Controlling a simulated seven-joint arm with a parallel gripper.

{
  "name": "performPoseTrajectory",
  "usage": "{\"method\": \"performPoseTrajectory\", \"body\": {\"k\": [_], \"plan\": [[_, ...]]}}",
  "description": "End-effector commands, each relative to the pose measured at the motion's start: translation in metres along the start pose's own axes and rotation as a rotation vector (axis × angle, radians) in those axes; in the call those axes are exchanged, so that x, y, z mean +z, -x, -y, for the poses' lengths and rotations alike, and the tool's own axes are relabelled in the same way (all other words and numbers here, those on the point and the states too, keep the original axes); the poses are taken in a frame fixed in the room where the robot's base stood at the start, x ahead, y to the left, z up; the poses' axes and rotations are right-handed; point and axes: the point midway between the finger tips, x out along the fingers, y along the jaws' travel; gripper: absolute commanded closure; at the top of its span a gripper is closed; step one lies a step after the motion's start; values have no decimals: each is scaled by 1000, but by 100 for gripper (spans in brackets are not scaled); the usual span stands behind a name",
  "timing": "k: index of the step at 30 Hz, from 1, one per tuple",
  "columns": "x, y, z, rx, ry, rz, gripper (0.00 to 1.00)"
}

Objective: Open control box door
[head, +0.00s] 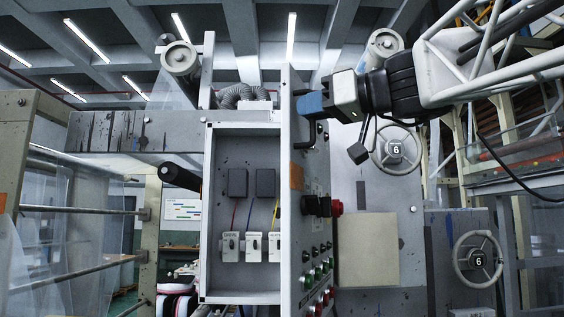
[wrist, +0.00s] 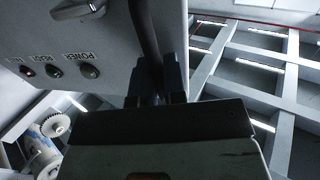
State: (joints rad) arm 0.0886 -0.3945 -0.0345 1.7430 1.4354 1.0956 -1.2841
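The grey control box (head: 213,215) stands open in the middle of the head view. Its door (head: 291,230) is swung far out toward the camera and shows nearly edge-on. The dark bar handle (head: 311,134) is on the door's upper right face; it also shows in the wrist view (wrist: 145,28). My gripper (head: 312,105) is at the handle's upper end, with its dark fingers (wrist: 160,80) close together on either side of the bar. It looks shut on the handle, though the exact contact is partly hidden.
Inside the box are dark blocks, wires and white switches (head: 253,246). The door's outer face carries buttons (head: 318,272) and a red knob (head: 336,207). Handwheels (head: 395,150) and a beige panel (head: 367,250) stand to the right. A black roller end (head: 180,177) juts out at left.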

Motion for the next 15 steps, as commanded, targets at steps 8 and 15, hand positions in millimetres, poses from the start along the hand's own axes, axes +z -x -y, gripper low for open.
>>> {"method": "performPoseTrajectory", "body": {"k": [8, 15], "plan": [[0, 0, 0, 0, 0, 0, 100], [0, 3, -1, -7, 0, 1, 100]]}}
